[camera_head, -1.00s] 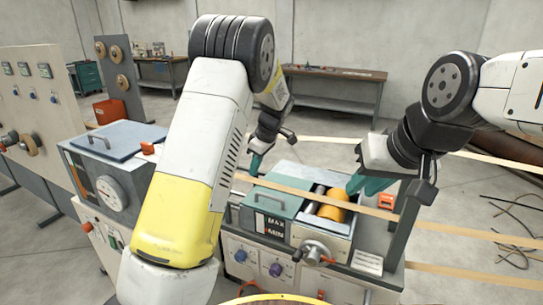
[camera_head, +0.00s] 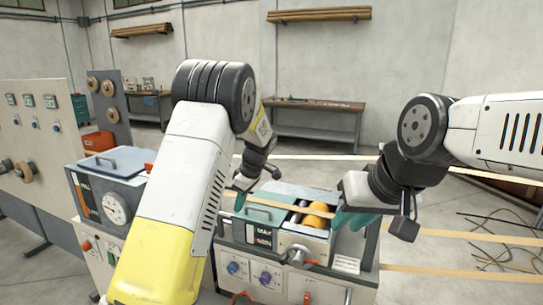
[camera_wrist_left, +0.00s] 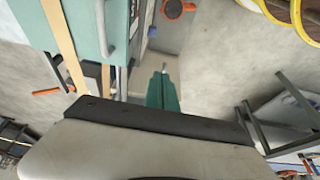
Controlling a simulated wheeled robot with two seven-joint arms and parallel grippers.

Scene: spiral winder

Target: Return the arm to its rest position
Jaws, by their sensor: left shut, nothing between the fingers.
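My left arm comes in from the left across the head view. Its gripper (camera_head: 243,190) has teal fingers and hangs by the left end of the winder's teal-lidded box (camera_head: 262,216). My right gripper (camera_head: 350,219), also teal, is beside the yellow-orange roll (camera_head: 318,212) at the box's right end. Its fingers are partly hidden by its own wrist, so whether they are open or touch the roll cannot be told.
A unit with a round dial (camera_head: 114,208) stands at left, beside a panel (camera_head: 40,130) with displays. A workbench (camera_head: 318,118) stands behind. Black cables (camera_head: 495,255) lie on the floor at right.

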